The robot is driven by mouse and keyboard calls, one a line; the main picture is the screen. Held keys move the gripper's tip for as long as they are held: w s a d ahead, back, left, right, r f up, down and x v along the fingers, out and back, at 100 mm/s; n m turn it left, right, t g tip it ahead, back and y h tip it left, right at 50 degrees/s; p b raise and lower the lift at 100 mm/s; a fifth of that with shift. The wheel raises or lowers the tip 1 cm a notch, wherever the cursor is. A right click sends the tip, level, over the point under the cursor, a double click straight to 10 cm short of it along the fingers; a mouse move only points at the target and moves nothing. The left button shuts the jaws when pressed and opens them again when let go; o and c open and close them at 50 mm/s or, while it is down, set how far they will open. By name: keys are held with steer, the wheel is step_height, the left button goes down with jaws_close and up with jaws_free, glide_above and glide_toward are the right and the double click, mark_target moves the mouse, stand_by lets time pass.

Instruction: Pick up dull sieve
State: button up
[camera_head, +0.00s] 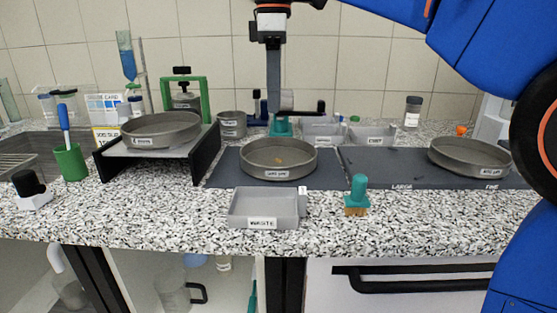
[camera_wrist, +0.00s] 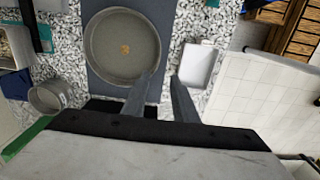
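Three round grey metal sieves show in the head view. Another sieve (camera_head: 161,130) sits on the raised stand at the left, and a third sieve (camera_head: 468,157) lies on the dark mat at the right. I cannot tell by label which is the dull one. In the wrist view the middle sieve (camera_wrist: 122,47) is just beyond my gripper (camera_wrist: 163,78). The gripper is open and empty; its left finger overlaps the sieve's near rim in the picture.
A grey labelled tray (camera_head: 264,208) stands in front of the middle sieve, with a teal brush (camera_head: 356,196) to its right. Small grey pots (camera_head: 232,124) and bins (camera_head: 372,135) stand behind. A black stand with a green frame (camera_head: 205,100) is at the left.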

step_height(320, 180, down, 10)
steer(key=shift+r, duration=0.2)
steer(key=shift+d+f, duration=0.15)
steer(key=shift+f, duration=1.2)
steer(key=shift+d+f, duration=0.1)
steer(key=shift+f, duration=1.2)
jaws_close()
